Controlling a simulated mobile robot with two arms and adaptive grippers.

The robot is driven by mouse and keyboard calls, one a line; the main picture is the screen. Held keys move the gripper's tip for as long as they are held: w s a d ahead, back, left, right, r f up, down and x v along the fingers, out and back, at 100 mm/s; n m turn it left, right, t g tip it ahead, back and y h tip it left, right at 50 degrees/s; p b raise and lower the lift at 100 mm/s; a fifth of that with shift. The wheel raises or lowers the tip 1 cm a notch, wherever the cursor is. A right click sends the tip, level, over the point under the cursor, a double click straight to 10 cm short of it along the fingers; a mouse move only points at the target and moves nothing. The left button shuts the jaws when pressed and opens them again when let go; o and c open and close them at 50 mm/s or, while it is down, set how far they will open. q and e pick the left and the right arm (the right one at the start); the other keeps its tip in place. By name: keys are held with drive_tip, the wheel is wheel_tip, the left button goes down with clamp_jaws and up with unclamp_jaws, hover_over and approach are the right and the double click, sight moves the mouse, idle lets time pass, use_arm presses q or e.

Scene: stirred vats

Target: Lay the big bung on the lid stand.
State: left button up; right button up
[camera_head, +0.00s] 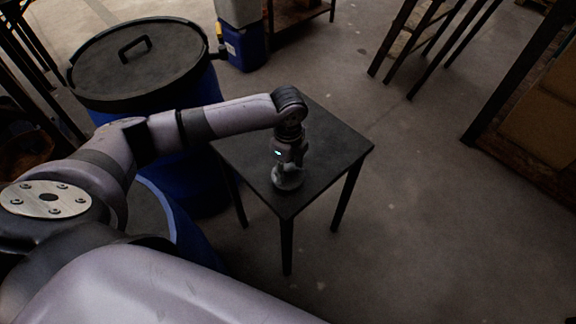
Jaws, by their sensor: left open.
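The lid stand (345,150) is a small dark square table with thin legs, in the middle of the head view. My left gripper (289,166) points down over its near part. Its jaws are open. A round grey piece, which looks like the big bung (288,181), sits right under the fingers and seems to rest on the stand top near its front corner. The gripper hides its upper part, and I cannot tell whether the fingers touch it. My right gripper is out of view.
A blue vat with a black handled lid (175,65) stands behind at the left. Another blue vat (185,235) stands nearer, partly behind my arm. A blue container (246,48) and dark racks stand at the back. The floor right of the stand is clear.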

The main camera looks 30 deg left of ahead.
sight(288, 166)
use_arm(q)
drive_tip(key=shift+r, duration=0.15)
wheel_tip(288, 166, up, 12)
idle(0.5)
